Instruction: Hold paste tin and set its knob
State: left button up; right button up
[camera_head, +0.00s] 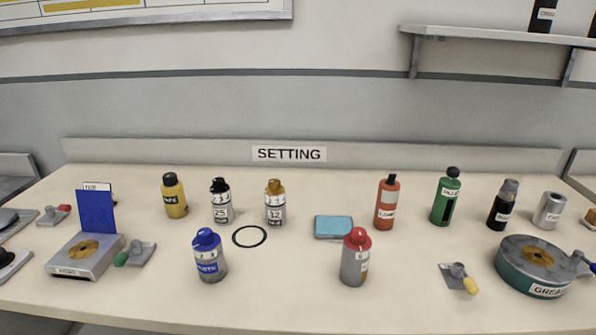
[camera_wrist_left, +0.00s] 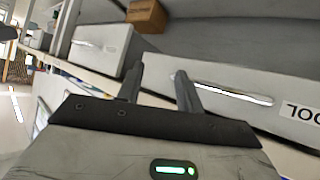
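A grey tin with a blue knob (camera_head: 208,254) stands upright at the front left of the table in the head view. Its blue label seems to read PASTE, and small marks show on the band below the knob. A similar grey tin with a red knob (camera_head: 355,257) stands upright at the front centre; its label is too small to read. My left gripper (camera_wrist_left: 159,70) shows in the left wrist view with its two fingers apart and nothing between them. Neither gripper shows in the head view, and the right one is in no view.
Grey tins with black (camera_head: 221,203) and ochre (camera_head: 275,205) knobs stand behind. A black ring (camera_head: 250,237) and blue pad (camera_head: 334,227) lie mid-table. A flat box (camera_head: 87,262) is left; a round green GREASE tin (camera_head: 528,276) is right. The front centre has free room.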

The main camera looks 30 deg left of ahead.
aim_at(206, 240)
jog(key=z, duration=1.9)
jog(key=k, duration=1.3)
jog(key=u, duration=2.1)
